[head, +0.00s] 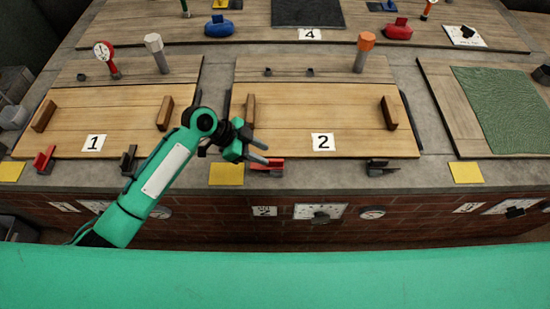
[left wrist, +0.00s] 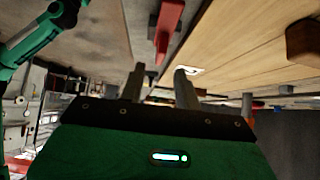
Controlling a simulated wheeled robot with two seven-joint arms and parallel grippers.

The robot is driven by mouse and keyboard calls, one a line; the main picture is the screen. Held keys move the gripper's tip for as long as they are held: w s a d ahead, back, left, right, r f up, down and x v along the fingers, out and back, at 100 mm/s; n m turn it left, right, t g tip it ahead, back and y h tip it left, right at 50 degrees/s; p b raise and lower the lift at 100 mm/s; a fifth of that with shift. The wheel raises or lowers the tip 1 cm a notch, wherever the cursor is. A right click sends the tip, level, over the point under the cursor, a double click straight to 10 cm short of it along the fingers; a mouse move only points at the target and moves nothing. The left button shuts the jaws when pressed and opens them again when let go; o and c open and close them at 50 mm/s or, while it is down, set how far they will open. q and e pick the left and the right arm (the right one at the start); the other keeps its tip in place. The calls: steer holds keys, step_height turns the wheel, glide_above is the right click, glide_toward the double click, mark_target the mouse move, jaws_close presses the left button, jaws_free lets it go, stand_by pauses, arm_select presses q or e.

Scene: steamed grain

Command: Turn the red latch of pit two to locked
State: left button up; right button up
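The pit two lid (head: 290,115) is a wooden board marked with a "2" card (head: 323,142). The red latch (head: 270,167) sits at its front edge, left of the card. It also shows in the left wrist view (left wrist: 168,28), just beyond the fingers and above them in the picture. My left gripper (head: 262,152) is over the front left part of lid two, close to the red latch. Its two grey fingers (left wrist: 160,82) are apart with nothing seen between them. In the head view the gripper partly covers the latch. Whether they touch is unclear. My right gripper is not in view.
A dark latch (head: 382,167) sits at lid two's front right. Wooden handles (head: 389,113) stand on the lid, with an orange-topped post (head: 362,50) behind. Lid one (head: 95,115) is left, with its own red latch (head: 45,159). A yellow card (head: 226,174) lies on the ledge.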

mark_target(274, 160)
arm_select(q)
steer(key=x, duration=0.6)
steer(key=shift+c, duration=0.4)
jaws_close()
